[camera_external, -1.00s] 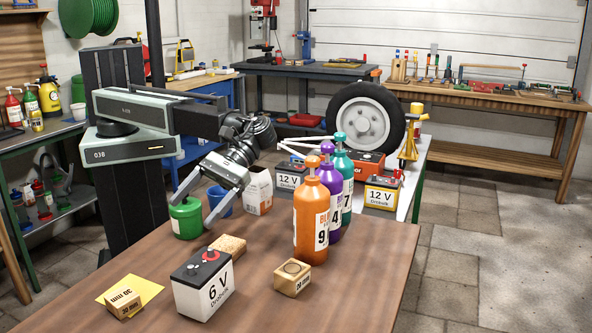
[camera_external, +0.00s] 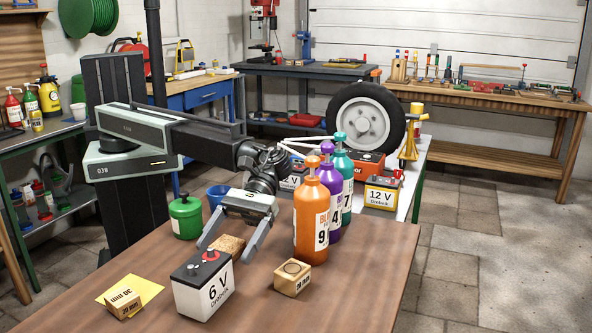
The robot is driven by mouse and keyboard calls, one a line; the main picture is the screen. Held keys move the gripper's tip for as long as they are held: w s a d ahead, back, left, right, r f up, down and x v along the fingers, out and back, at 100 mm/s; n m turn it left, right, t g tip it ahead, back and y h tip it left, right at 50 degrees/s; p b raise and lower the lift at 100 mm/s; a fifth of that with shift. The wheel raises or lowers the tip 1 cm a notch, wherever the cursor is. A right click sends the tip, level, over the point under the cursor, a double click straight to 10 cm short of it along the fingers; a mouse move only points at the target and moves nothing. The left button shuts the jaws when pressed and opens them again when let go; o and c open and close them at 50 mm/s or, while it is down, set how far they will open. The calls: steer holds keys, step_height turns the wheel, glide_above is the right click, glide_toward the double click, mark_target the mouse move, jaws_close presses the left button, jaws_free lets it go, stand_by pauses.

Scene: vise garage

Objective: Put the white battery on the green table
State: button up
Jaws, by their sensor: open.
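A white 6 V battery (camera_external: 203,294) with a dark top stands upright at the front of the brown table. A second 12 V battery (camera_external: 293,178), whose body looks pale, stands on the light-topped table behind, mostly hidden by my arm and gripper. That table (camera_external: 414,176) shows a green leg at its right end. A yellow 12 V battery (camera_external: 381,194) stands on it. My gripper (camera_external: 228,252) is open and empty, pointing down over the brown table. Its fingers are spread above and just behind the 6 V battery, around a tan sponge-like block; contact cannot be told.
Orange, purple and teal bottles (camera_external: 318,215) stand right of my gripper. A wooden block (camera_external: 292,277) lies in front of them. A green can (camera_external: 186,217) and blue cup (camera_external: 217,198) stand to the left. Another block (camera_external: 125,303) lies on yellow paper. The brown table's right front is clear.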

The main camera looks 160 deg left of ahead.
mark_target(218, 253)
steer(key=shift+w+d, duration=1.15)
steer(key=b+x, duration=0.2)
steer(key=x, duration=0.3)
steer(key=shift+w+d, duration=0.25)
steer(key=shift+w, duration=0.05)
jaws_close()
